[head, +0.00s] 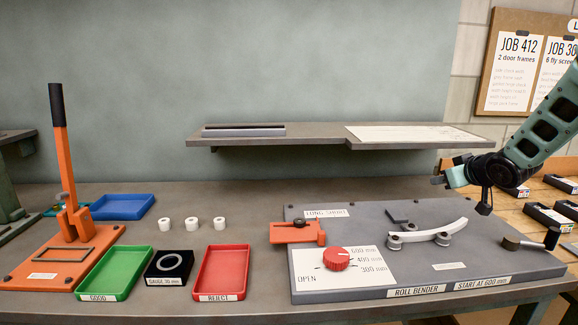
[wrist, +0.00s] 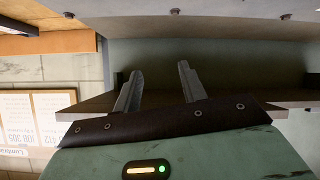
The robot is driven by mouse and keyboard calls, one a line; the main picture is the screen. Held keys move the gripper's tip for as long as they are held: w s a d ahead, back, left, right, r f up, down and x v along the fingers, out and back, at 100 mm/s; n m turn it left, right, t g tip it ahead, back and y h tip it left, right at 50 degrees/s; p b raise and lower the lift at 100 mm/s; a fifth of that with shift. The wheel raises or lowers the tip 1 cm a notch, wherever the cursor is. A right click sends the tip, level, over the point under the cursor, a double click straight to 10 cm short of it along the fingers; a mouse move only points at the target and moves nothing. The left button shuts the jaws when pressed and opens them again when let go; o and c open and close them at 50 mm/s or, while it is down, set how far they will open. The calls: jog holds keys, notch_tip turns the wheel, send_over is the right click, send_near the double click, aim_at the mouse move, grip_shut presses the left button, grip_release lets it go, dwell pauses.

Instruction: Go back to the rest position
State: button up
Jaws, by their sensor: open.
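My gripper (head: 440,180) is at the right of the head view, in the air above the roll bender (head: 455,270) and just in front of the right end of the shelf. In the wrist view my gripper (wrist: 158,88) shows two grey fingers standing apart with nothing between them. My gripper touches nothing that I can see. A pale curved strip (head: 435,231) lies against the rollers of the roll bender. The red dial (head: 337,259) sits on the bender's front left plate.
The shelf (head: 250,143) spans the wall behind the bench. An orange lever press (head: 65,240), a green tray (head: 113,272), a red tray (head: 222,272), a black gauge block (head: 168,268), a blue tray (head: 122,207) and three white rollers (head: 192,223) stand left of the bender.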

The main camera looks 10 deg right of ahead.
jog(key=s+a+f+g, duration=0.1)
jog(key=s+a, duration=0.2)
jog(key=s+a+f+g, duration=0.1)
jog(key=s+a, duration=0.2)
jog(key=s+a+f+m+g, duration=0.1)
jog(key=s+a+g, duration=0.1)
jog(key=s+a, duration=0.1)
jog(key=shift+a+f, duration=0.1)
jog(key=shift+f, duration=0.15)
jog(key=s+a+f+g, duration=0.25)
jog(key=s+a, duration=0.25)
jog(key=s, duration=0.3)
jog(key=s+a+f+g, duration=0.25)
jog(key=s+a, duration=0.25)
jog(key=s, duration=0.3)
jog(key=s+a+r+n+g+p, duration=0.1)
jog(key=s+a+r+n, duration=0.2)
jog(key=s+a, duration=0.4)
jog(key=s+a+r+n+g+y+p, duration=0.1)
jog(key=s+a+r+n+g+p, duration=0.1)
jog(key=s+a, duration=0.5)
jog(key=a+r+n, duration=0.1)
jog(key=a+n, duration=0.1)
jog(key=a, duration=0.2)
jog(key=shift+r, duration=0.1)
